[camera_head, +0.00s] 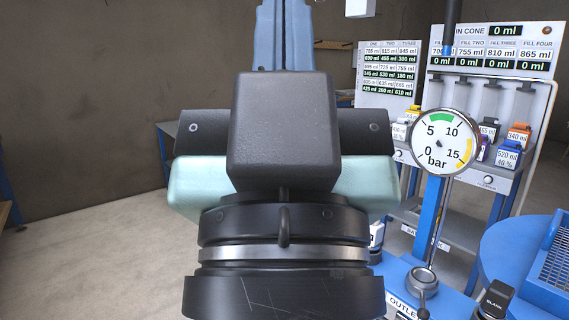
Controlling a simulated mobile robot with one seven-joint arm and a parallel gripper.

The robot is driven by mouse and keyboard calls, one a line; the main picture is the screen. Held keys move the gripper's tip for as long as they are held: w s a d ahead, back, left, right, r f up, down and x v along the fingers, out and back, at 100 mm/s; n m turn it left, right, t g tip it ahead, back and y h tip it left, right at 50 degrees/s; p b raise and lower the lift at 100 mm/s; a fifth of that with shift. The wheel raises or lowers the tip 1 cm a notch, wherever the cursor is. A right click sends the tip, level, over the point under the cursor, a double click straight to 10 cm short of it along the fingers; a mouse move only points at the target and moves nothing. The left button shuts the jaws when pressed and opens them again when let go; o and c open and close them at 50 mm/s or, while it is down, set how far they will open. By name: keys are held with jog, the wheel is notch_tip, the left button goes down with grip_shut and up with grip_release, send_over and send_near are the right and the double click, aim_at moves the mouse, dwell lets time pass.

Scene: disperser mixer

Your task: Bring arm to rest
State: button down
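The end of my arm fills the middle of the head view, very close to the camera. A black box and a dark round joint with a metal ring stand in front of the pale teal body of my gripper (372,182). The black box hides the middle of the gripper. I cannot make out its fingertips or whether it holds anything. Two blue upright strips (284,35) rise behind the box at the top; I cannot tell what they belong to.
A pressure gauge (444,142) on a blue stand is close at the right. Behind it are a fill-station panel (490,62) with colored-capped containers and a white chart board (390,75). A blue round table (510,250) is at far right. The left floor (90,265) is clear.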

notch_tip(320, 180, up, 23)
jog(key=p, duration=2)
jog(key=shift+f, duration=0.15)
